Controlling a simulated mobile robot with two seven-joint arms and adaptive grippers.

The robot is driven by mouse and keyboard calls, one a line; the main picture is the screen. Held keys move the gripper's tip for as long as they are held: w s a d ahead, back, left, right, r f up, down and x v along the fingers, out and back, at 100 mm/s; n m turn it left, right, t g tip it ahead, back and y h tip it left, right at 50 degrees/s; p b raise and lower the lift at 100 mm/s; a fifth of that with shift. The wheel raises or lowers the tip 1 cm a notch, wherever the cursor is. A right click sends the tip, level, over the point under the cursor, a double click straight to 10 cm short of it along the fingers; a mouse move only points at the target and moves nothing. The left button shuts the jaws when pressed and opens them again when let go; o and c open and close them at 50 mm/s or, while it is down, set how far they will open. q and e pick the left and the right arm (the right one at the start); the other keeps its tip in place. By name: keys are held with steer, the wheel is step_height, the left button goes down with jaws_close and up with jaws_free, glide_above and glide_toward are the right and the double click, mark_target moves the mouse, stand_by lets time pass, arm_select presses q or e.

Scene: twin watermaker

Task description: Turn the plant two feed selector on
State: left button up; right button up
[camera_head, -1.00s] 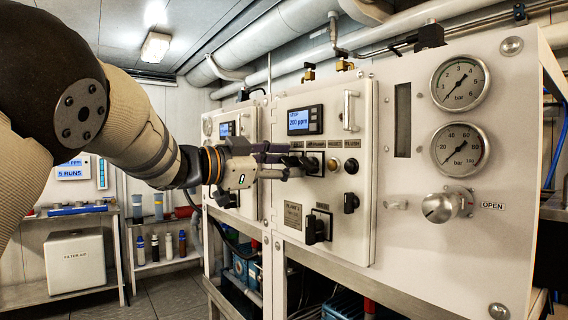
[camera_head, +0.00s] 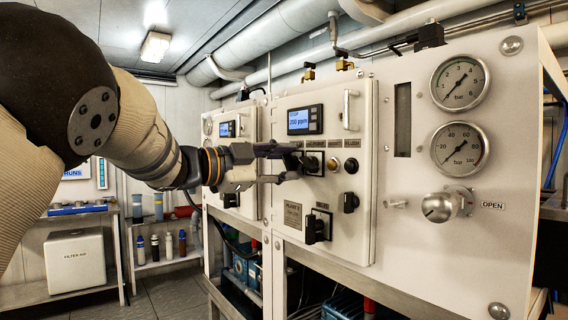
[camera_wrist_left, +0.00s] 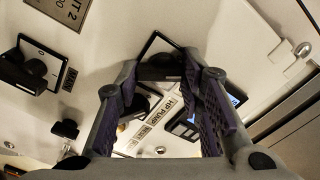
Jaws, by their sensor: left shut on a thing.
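The plant two panel (camera_head: 350,225) faces me in the middle of the head view. My left gripper (camera_head: 297,163) reaches it from the left and is shut on the feed selector, whose knob the fingers mostly hide in the head view. In the left wrist view the fingertips (camera_wrist_left: 165,75) stand at the sides of the dark feed selector (camera_wrist_left: 160,64) on its square plate. The HP pump knob (camera_head: 313,163) is just to the right of the fingers. The panel display (camera_head: 304,120) reads STOP and 200 ppm. My right gripper is not in view.
A main switch (camera_head: 316,228) sits below, and another dark knob (camera_head: 350,202) is to its right. An amber lamp (camera_head: 334,165) and a black control (camera_head: 351,166) are right of the HP pump knob. A door handle (camera_head: 348,110) stands out above. Gauges (camera_head: 459,149) are at right.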

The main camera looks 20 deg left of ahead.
arm_select(q)
steer(key=m, duration=0.6)
steer(key=shift+f+m, duration=0.1)
steer(key=shift+m, duration=0.3)
stand_by(0.4)
steer(key=o, duration=1.2)
steer(key=shift+c, duration=0.2)
steer(key=v, duration=1.2)
steer(key=shift+a, duration=0.1)
